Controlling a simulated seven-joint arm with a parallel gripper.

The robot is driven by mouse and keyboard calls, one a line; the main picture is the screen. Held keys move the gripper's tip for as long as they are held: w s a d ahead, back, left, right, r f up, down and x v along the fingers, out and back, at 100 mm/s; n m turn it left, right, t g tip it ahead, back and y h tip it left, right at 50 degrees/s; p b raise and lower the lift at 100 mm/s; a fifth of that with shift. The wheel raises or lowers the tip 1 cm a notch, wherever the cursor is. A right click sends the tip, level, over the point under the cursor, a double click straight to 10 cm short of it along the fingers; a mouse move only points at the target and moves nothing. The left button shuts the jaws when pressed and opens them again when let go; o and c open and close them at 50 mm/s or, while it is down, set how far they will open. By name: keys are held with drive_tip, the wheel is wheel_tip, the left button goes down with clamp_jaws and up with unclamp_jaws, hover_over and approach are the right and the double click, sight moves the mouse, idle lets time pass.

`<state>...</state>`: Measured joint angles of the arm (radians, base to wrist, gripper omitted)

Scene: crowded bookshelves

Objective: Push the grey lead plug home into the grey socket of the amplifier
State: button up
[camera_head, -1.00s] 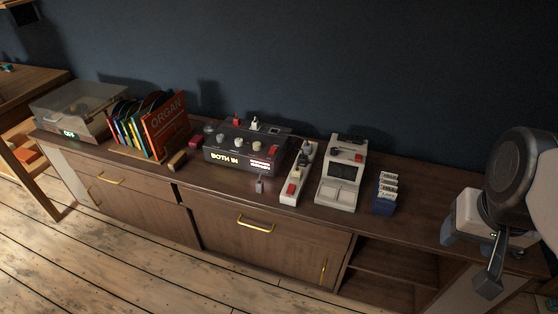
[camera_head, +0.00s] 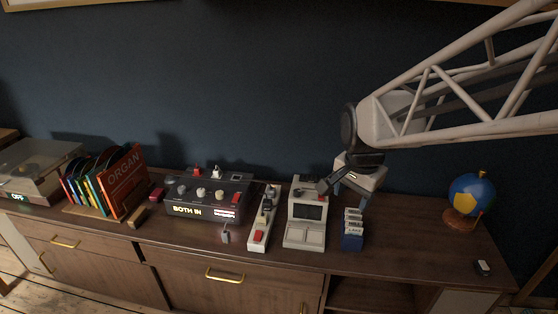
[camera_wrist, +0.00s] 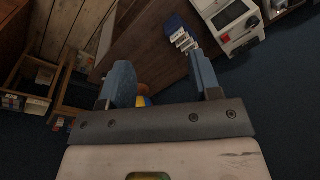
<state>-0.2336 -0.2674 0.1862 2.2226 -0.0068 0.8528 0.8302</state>
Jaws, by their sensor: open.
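The amplifier (camera_head: 175,208) is a dark box with knobs and a lit display reading "BOTH IN", left of centre on the sideboard. A pale grey plug (camera_head: 218,172) stands upright at its back edge beside a red plug (camera_head: 197,170). How deep the grey plug sits, and its socket, are too small to tell. A small grey piece (camera_head: 226,235) is at the amplifier's front. My gripper (camera_head: 332,188) is well to the right, in the air around the white machine and card rack. In the wrist view my gripper (camera_wrist: 162,80) is open, with nothing between its fingers.
A power strip (camera_head: 258,232) and white machine (camera_head: 304,234) stand right of the amplifier, then a blue card rack (camera_head: 352,242). A globe (camera_head: 472,194) is far right. Records (camera_head: 122,185) and a turntable (camera_head: 45,165) are left.

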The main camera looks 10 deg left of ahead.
drive_tip(key=w+a+f+m, duration=0.3)
drive_tip(key=w+a+f, duration=0.2)
drive_tip(key=w+a, duration=0.35)
drive_tip(key=m+g, duration=0.2)
drive_tip(key=m, duration=0.6)
hover_over(225, 230)
drive_tip(key=f, duration=2.4)
drive_tip(key=shift+d, duration=0.4)
drive_tip(key=shift+a+f+m, duration=0.25)
drive_tip(key=shift+f+m, duration=0.05)
drive_tip(key=shift+f, duration=0.05)
drive_tip(key=shift+f, duration=0.1)
drive_tip(key=shift+f, duration=1.2)
drive_tip(key=shift+f, duration=0.1)
drive_tip(key=shift+a+f, duration=0.15)
drive_tip(key=shift+f, duration=2.35)
